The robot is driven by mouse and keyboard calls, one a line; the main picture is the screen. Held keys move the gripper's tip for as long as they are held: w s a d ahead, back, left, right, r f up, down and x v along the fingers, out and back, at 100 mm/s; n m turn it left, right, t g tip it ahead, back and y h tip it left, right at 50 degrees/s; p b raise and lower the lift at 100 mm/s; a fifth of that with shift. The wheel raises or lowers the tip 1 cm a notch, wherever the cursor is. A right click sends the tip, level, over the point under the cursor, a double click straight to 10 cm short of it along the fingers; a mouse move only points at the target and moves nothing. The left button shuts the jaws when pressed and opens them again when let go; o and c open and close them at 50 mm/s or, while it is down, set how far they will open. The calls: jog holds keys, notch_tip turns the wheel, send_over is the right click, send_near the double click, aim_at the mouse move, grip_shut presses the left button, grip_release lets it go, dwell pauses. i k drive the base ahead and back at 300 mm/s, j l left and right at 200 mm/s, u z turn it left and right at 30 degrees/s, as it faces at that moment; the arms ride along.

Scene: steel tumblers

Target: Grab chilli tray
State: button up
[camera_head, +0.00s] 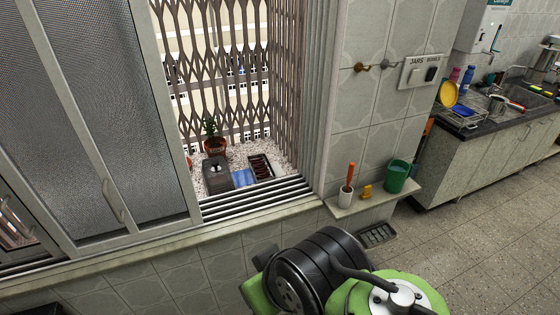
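A small dark tray (254,168) with dark reddish strips in it, which looks like the chilli tray, lies on the pebbled ledge outside the open part of the window. It is right of a blue flat piece (243,178) and a dark grey box (217,175). My green and black arm reaches into the bottom of the picture, inside the room and well short of the tray. My gripper's fingers do not show, and nothing touches the tray.
A potted plant (214,143) stands behind the box. A folding lattice grille (283,80) and window tracks (255,199) border the opening; sliding panes (115,110) cover the left.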

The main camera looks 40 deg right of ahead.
aim_at(261, 169)
jog(key=z, duration=0.8)
jog(key=i+j+u, duration=0.15)
jog(key=i+u, duration=0.7)
